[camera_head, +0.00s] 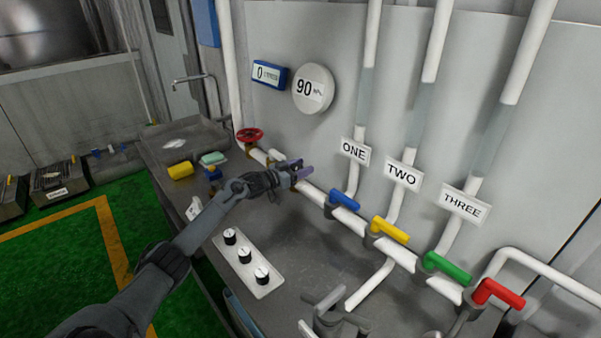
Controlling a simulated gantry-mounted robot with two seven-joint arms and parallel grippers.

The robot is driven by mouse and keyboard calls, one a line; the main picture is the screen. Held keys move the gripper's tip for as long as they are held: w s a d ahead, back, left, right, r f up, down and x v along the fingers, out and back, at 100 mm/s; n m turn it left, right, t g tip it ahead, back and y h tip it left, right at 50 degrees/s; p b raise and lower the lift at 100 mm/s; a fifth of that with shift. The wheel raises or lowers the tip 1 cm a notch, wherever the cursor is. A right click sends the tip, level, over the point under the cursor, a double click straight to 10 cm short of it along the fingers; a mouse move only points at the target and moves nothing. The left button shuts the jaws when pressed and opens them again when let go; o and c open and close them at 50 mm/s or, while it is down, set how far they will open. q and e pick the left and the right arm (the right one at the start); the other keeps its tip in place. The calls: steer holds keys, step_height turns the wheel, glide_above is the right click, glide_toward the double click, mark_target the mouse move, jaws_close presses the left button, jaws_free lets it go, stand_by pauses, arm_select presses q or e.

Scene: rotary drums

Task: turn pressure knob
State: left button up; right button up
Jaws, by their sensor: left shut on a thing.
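My left gripper (290,172) is at the white pipe along the wall, shut on a purple handle (298,165), which shows partly past the fingers. The handle's lower part is hidden by the gripper. A round white gauge (312,88) above reads 90, with a small unit that looks like kPa. A blue-framed display (269,75) beside it reads 0. A white panel (262,290) with black knobs (245,255) lies on the bench below my left arm. My right gripper is not in view.
A red wheel (250,135) is left of the gripper. Blue (343,200), yellow (389,229), green (447,268) and red (498,292) handles line the pipe to the right. A grey pronged fitting (328,312) stands at the front. A yellow block (181,170) is at the left.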

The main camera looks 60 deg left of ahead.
arm_select(q)
steer(key=shift+m+h+b, duration=0.4)
steer(key=shift+h+b, duration=0.05)
steer(key=shift+h, duration=0.15)
steer(key=shift+d, duration=0.1)
steer(key=o, duration=0.9)
steer(key=shift+o, duration=0.2)
steer(key=shift+s, duration=0.1)
steer(key=shift+s+p, duration=0.3)
steer(key=shift+s, duration=0.2)
steer(key=s+p, duration=0.2)
steer(key=s, duration=0.7)
steer(key=shift+s, duration=0.3)
